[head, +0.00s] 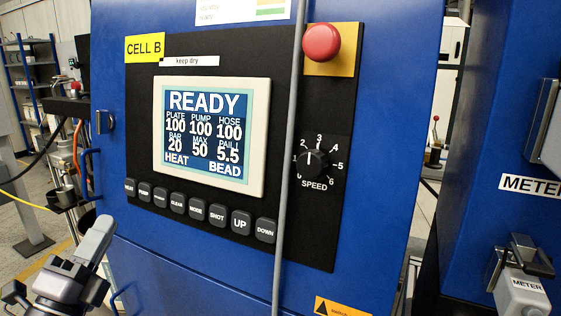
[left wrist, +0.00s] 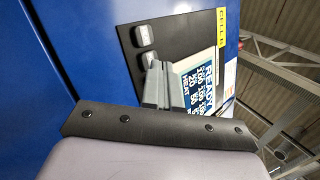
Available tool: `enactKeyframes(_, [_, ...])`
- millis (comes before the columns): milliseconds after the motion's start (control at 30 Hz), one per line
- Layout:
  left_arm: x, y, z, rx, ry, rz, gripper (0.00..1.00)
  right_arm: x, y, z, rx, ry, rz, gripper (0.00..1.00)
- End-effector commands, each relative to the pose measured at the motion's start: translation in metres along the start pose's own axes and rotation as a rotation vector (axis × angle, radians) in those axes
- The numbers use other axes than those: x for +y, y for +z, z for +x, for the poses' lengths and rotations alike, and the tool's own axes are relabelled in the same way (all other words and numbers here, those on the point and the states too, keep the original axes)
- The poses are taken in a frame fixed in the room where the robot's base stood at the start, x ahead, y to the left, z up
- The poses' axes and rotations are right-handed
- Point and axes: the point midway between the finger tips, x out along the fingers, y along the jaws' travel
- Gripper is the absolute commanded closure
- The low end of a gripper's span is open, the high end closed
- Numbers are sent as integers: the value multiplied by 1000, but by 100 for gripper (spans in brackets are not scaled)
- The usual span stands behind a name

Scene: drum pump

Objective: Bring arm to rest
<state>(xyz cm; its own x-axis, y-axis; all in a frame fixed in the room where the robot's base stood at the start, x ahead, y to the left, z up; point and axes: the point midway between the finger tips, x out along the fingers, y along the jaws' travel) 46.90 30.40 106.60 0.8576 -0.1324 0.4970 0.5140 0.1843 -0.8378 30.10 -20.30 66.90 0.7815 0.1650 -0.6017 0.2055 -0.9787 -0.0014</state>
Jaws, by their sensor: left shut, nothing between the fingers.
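My left gripper (head: 103,226) is at the lower left of the head view, in front of the blue control cabinet (head: 180,262). Its fingers are shut with nothing between them and point up. In the left wrist view the shut fingers (left wrist: 157,82) overlap the black control panel (left wrist: 128,62) near its buttons and screen. In the head view the gripper is left of and below the button row (head: 198,209), apart from the buttons. The lit screen (head: 208,122) reads READY. My right gripper is not in view.
The panel carries a red mushroom button (head: 321,42) and a speed dial (head: 314,161). A grey cable (head: 288,130) hangs down the cabinet front. A second blue cabinet with METER labels (head: 530,186) stands at right. Hoses and a stand (head: 70,110) are at left.

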Motion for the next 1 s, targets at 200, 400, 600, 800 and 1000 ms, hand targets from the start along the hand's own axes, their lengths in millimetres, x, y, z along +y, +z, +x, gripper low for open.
enactKeyframes(200, [89,-36,-63,-131,311,-585,100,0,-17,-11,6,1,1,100])
enactKeyframes(400, [159,-89,-158,-354,648,-1077,100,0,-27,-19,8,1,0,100])
enactKeyframes(600, [189,-150,-256,-607,943,-1436,100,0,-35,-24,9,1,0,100])
enactKeyframes(800, [191,-180,-302,-742,1076,-1586,100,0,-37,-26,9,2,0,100])
enactKeyframes(1000, [192,-183,-306,-754,1087,-1602,100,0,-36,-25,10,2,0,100])
